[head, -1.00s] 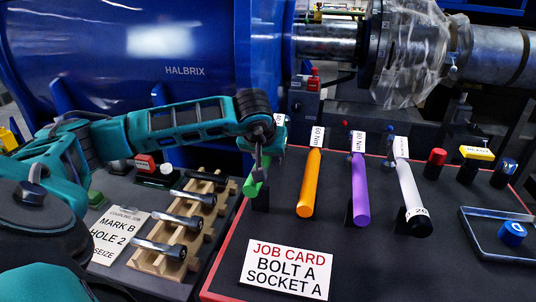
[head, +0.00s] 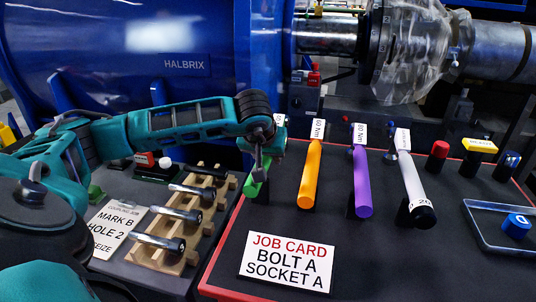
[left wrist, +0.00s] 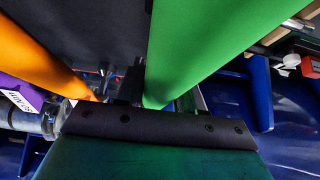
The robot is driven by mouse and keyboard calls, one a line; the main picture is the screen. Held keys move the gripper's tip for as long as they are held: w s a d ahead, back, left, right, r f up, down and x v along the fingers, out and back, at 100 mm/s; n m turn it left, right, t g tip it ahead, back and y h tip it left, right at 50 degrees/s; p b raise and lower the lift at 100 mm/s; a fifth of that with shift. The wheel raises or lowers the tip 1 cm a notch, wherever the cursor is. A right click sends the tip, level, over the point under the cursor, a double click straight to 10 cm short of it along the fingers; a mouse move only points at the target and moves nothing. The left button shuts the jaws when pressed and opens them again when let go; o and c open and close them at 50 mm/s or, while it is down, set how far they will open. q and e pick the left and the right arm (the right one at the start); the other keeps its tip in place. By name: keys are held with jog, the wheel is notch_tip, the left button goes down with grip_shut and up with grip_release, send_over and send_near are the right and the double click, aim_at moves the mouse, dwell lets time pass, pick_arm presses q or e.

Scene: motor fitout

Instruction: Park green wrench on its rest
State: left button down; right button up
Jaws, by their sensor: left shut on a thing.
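The green wrench (head: 258,186) is at the left end of the wrench row on the dark board. My left gripper (head: 262,165) is above it, shut on its handle, and hides much of its upper part. In the left wrist view the green wrench (left wrist: 200,45) runs large and close up past the gripper's edge. A dark support stands under its lower end in the head view, but I cannot tell whether the wrench touches it. My right gripper is not in view.
An orange wrench (head: 311,175), a purple wrench (head: 361,183) and a white wrench (head: 412,185) lie to the right. A job card (head: 287,262) lies in front. A wooden bolt rack (head: 160,258) stands to the left. A clear-walled tray (head: 480,235) is far right.

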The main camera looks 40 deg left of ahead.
pick_arm(q)
jog(key=c, duration=0.8)
grip_release()
jog(key=shift+r, duration=0.1)
jog(key=shift+o, duration=0.9)
jog(key=shift+f, duration=0.2)
jog(key=p+v, duration=0.2)
jog(key=v, duration=1.1)
jog(key=shift+w+r, duration=0.1)
jog(key=shift+r, duration=0.05)
